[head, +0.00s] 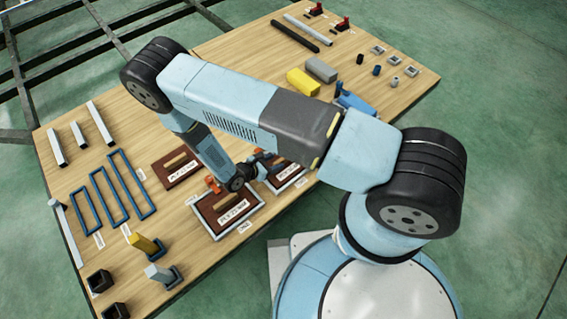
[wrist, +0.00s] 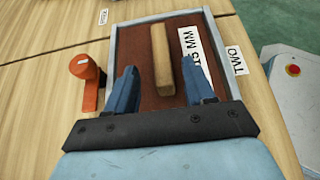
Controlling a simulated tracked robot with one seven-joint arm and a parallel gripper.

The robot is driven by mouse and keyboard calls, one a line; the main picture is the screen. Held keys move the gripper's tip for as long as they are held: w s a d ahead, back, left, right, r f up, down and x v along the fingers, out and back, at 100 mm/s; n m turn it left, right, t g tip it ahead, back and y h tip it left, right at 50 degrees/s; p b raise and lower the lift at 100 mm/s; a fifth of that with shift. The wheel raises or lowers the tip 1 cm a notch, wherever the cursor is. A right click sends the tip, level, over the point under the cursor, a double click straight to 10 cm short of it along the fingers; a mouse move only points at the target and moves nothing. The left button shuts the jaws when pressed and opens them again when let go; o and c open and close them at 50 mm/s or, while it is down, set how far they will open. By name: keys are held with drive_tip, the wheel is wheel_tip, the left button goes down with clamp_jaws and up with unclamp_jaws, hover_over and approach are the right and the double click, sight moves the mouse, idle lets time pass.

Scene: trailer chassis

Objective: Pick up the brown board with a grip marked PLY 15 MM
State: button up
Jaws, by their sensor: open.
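A brown board (wrist: 138,60) with a light wooden grip (wrist: 162,62) lies in a grey-edged tray (wrist: 117,42) beside a tag reading TWO. Its white label is partly hidden by a finger; the visible part looks like "5 MM". In the head view, this board (head: 292,178) is partly hidden behind my gripper (head: 266,165). My gripper (wrist: 160,78) is open and empty above the board. Its blue fingers are on either side of the grip, apart from it. I cannot tell the height left between fingertips and board.
An orange clamp-like piece (wrist: 85,80) stands just left of the tray. Another framed brown board (head: 215,218) and an unframed brown board (head: 172,178) lie farther left in the head view. Blue frames (head: 105,195) and several blocks stand on the table (head: 62,178).

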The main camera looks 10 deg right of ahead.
sight(281, 159)
drive_tip(key=shift+r+x, duration=0.15)
drive_tip(key=shift+x, duration=1.3)
drive_tip(key=shift+r+x, duration=0.1)
drive_tip(key=shift+x, duration=1.3)
drive_tip(key=shift+d, duration=0.15)
clamp_jaws()
